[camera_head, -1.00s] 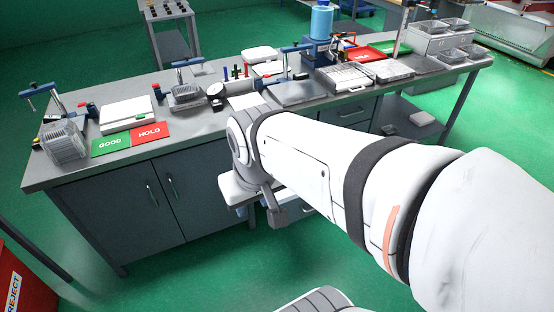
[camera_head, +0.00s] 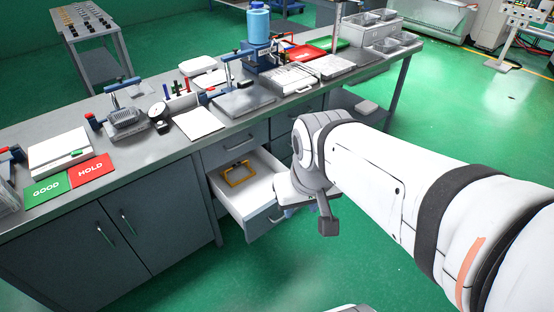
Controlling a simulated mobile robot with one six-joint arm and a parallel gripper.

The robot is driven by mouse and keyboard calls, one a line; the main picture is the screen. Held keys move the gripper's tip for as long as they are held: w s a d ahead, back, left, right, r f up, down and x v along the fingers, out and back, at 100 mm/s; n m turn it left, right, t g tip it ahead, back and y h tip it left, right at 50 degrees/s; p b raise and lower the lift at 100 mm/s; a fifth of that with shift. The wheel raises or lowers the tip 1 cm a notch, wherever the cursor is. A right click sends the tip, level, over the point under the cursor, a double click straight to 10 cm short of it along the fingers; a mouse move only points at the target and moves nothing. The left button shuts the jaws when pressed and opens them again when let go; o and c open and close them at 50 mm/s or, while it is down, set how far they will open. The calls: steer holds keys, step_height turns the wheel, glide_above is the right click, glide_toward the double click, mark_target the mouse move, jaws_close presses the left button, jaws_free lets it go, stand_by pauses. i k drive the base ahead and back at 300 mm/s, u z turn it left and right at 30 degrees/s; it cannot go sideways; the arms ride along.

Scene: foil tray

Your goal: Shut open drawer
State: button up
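An open drawer (camera_head: 228,196) sticks out from the grey workbench, below the worktop and right of the double-door cupboard. Its inside is white and holds a yellow-orange rectangular frame. Its front faces toward me and to the lower right. My white arm reaches in from the right. Its wrist end is in front of the drawer's right side and hides part of the drawer front. The fingers of my gripper are hidden behind the wrist, so I cannot see whether they are open or shut or whether they touch the drawer.
The worktop (camera_head: 160,152) carries a green GOOD and red HOLD mat (camera_head: 91,168), clamps, a dial gauge, a blue bottle (camera_head: 259,24) and trays. Closed cupboard doors (camera_head: 115,240) stand left of the drawer.

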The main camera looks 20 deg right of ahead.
mark_target(252, 203)
steer(key=z, duration=0.2)
steer(key=i, duration=1)
steer(key=z, duration=0.85)
steer(key=k, duration=1.25)
steer(key=u, duration=1.05)
steer(key=i, duration=0.95)
steer(key=z, duration=0.05)
